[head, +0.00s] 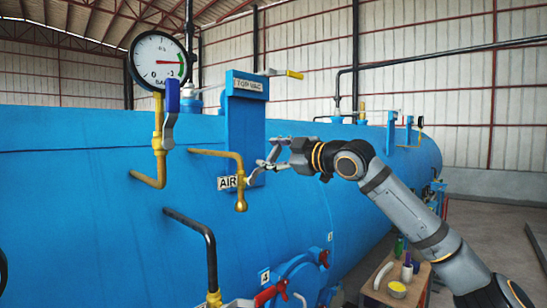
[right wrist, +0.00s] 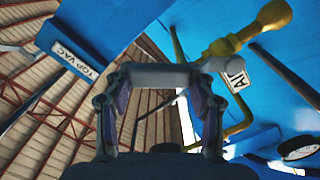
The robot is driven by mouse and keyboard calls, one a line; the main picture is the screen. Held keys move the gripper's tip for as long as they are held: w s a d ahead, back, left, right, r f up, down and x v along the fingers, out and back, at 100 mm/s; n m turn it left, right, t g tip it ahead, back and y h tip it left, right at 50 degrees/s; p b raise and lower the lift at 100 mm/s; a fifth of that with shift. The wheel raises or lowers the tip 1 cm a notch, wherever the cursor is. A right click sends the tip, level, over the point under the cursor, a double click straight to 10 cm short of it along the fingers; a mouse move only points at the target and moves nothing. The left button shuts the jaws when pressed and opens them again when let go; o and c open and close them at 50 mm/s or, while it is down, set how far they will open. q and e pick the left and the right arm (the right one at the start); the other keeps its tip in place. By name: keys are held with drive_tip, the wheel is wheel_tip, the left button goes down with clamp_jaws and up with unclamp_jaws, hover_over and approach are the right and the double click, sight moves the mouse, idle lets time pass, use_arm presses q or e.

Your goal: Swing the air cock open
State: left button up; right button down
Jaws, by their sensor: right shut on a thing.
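The air cock (head: 241,198) is a yellow brass valve at the end of a bent yellow pipe, beside a white AIR label (head: 227,183) on the blue vessel. Its pale grey lever (right wrist: 155,76) runs from the brass body across between my fingers in the right wrist view. My right gripper (head: 270,160) reaches in from the right and is shut on the lever, just right of the valve body. The fingers partly hide the lever in the head view. The brass body also shows in the right wrist view (right wrist: 262,22). My left gripper is not in view.
The large blue autoclave (head: 100,220) fills the left and middle. A pressure gauge (head: 159,61) with a blue-handled cock (head: 172,95) stands at upper left. The TOP VAC post (head: 245,120) rises behind the air cock. A wooden table (head: 385,285) is at lower right.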

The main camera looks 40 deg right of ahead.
drive_tip(key=a+r+n+p, duration=0.1)
drive_tip(key=a+n+p, duration=0.2)
drive_tip(key=a+n, duration=0.3)
drive_tip(key=shift+s+r+n, duration=0.2)
drive_tip(key=shift+r+n, duration=0.05)
drive_tip(key=shift+n, duration=0.95)
drive_tip(key=c, duration=0.7)
unclamp_jaws()
